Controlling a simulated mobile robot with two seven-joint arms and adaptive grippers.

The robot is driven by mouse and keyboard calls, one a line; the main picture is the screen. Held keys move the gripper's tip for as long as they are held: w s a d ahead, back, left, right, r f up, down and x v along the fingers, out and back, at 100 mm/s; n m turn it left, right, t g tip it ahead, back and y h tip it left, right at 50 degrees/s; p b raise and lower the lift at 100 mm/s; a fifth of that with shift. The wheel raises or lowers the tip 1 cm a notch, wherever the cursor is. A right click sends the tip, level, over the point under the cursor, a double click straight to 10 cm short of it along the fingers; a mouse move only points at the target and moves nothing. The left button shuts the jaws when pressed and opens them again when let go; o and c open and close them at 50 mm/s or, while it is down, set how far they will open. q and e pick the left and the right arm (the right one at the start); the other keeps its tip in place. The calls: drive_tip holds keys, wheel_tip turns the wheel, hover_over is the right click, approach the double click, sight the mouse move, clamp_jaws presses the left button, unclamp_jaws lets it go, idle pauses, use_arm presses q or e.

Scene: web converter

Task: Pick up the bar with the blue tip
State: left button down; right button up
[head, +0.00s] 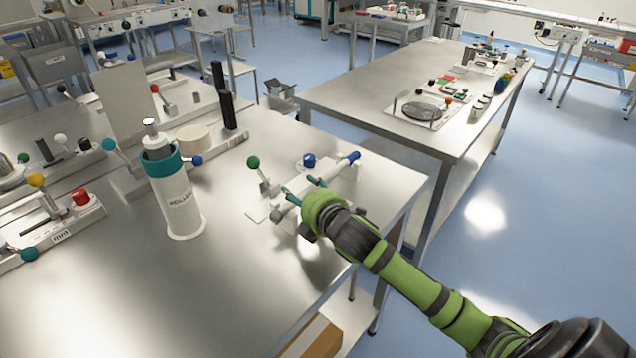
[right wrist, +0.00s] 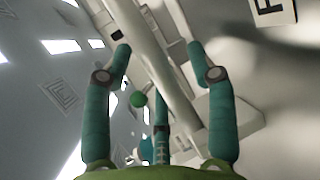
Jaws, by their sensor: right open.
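The bar (head: 334,169) is pale and slants up to the right, ending in a blue tip (head: 350,157). It lies on a small light fixture at the right end of the near steel table. My right gripper (head: 304,188) has green fingers and is at the lower left part of the bar. In the right wrist view the pale bar (right wrist: 165,62) runs between the spread fingers of my right gripper (right wrist: 158,49). The fingers look open, and I cannot tell whether any touches it. The blue tip does not show there. My left gripper is not in view.
A green-knobbed lever (head: 253,163) and a blue knob (head: 309,160) stand close to the bar. A white bottle with a teal collar (head: 177,200) stands to the left. The near table's front surface (head: 130,300) is clear. A second steel table (head: 350,95) stands behind.

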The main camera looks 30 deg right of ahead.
drive_tip(key=shift+c, duration=0.4)
drive_tip(key=c, duration=0.7)
clamp_jaws()
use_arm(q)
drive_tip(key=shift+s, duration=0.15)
use_arm(e)
drive_tip(key=shift+r, duration=0.5)
drive_tip(key=r, duration=0.3)
drive_tip(key=shift+s+d+r, duration=0.25)
drive_tip(key=shift+d+r, duration=0.05)
drive_tip(key=shift+d, duration=0.05)
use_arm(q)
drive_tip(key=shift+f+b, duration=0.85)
use_arm(e)
drive_tip(key=s+d+r, duration=0.6)
drive_tip(key=s+d, duration=0.1)
drive_tip(key=shift+s+d+r, duration=0.2)
drive_tip(key=shift+s+r, duration=0.05)
drive_tip(key=shift+s, duration=0.15)
